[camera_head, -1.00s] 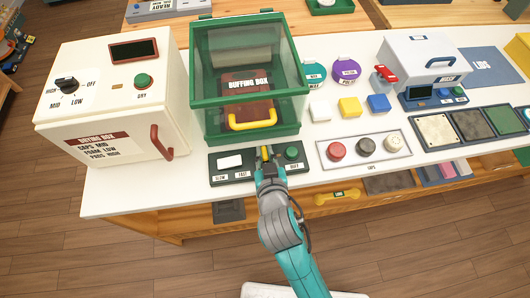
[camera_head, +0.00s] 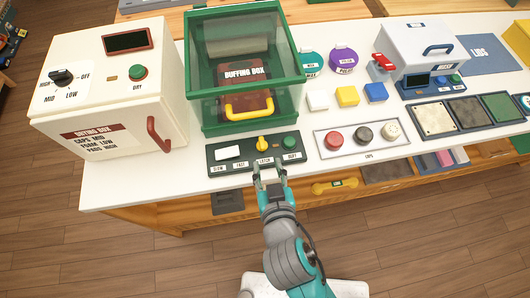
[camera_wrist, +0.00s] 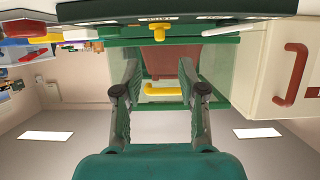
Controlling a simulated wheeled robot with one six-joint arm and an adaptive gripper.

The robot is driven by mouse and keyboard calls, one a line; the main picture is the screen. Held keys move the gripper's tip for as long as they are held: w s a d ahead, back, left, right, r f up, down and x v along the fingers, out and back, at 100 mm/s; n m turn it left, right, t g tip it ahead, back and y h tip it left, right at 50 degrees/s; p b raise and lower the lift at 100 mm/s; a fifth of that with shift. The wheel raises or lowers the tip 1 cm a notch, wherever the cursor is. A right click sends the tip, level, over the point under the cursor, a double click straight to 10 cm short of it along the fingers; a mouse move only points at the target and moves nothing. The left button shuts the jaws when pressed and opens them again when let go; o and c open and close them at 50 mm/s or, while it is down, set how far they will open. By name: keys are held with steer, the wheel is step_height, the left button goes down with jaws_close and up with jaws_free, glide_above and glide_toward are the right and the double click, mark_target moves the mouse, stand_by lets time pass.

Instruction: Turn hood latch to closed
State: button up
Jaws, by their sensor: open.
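The hood latch is a small yellow knob (camera_head: 263,143) on the dark control panel (camera_head: 222,169) in front of the green buffing box (camera_head: 208,118). It looks roughly upright, pointing away from me; its exact setting is hard to read. My gripper (camera_head: 269,167) is open and empty just in front of the panel, its fingertips short of the knob. In the upside-down wrist view, the knob (camera_wrist: 158,34) shows above and beyond my spread fingers (camera_wrist: 161,76). The box's clear hood has a green frame (camera_head: 245,76).
A white button (camera_head: 229,153) and a green button (camera_head: 290,142) flank the knob. The white drying box (camera_head: 115,105) stands at left. A tray of round caps (camera_head: 363,136) lies at right. The counter's front edge runs below the panel.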

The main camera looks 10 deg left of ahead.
steer(key=shift+v, duration=1.45)
steer(key=s+d+f, duration=0.6)
steer(key=s+d, duration=0.2)
steer(key=d, duration=0.4)
steer(key=s+d+r+m+t+h, duration=0.1)
steer(key=s+d+r+m+h, duration=0.2)
steer(key=s+d, duration=0.4)
steer(key=s, duration=0.5)
steer(key=shift+d+t, duration=0.3)
steer(key=shift+t, duration=0.1)
steer(key=shift+s, duration=0.1)
